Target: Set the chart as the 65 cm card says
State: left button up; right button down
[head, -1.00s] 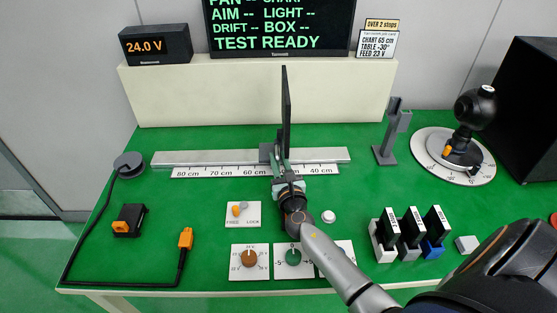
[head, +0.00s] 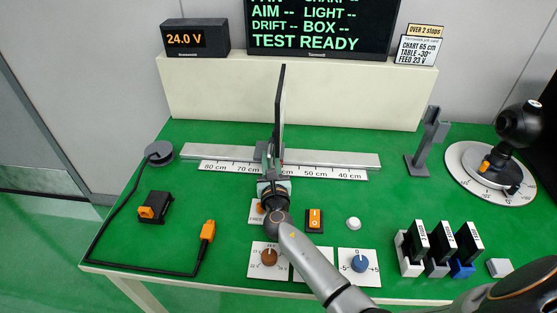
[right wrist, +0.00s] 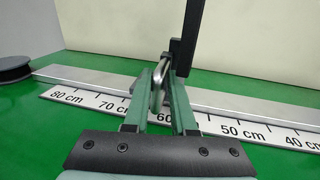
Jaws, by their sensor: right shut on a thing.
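The chart (head: 281,110) is a thin dark panel, seen nearly edge-on, upright on a grey slider on the metal rail (head: 220,154). The scale strip (head: 330,173) in front reads 80 to 40 cm, left to right. The slider stands around the middle between 70 and 60, partly hidden by my gripper. My right gripper (head: 272,178) is shut on the chart's metal handle (right wrist: 157,85), seen between its green fingers in the right wrist view. The card (head: 417,49) reads chart 65 cm, table -30°, feed 23 V. My left gripper is not in view.
My right arm covers part of the FREE/LOCK plate (head: 255,218) and a dial plate. A brown knob (head: 269,257) and blue knob (head: 360,264) stand in front. A grey stand (head: 419,155) is right of the rail. The supply (head: 195,39) shows 24.0 V.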

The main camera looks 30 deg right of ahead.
jog(key=shift+a+f, duration=0.1)
jog(key=c, duration=0.8)
grip_release()
jog(key=shift+c, duration=0.2)
jog(key=p+v, duration=0.3)
jog(key=v, duration=0.8)
jog(key=shift+s, duration=0.4)
jog(key=shift+s+a, duration=0.2)
jog(key=shift+s, duration=0.15)
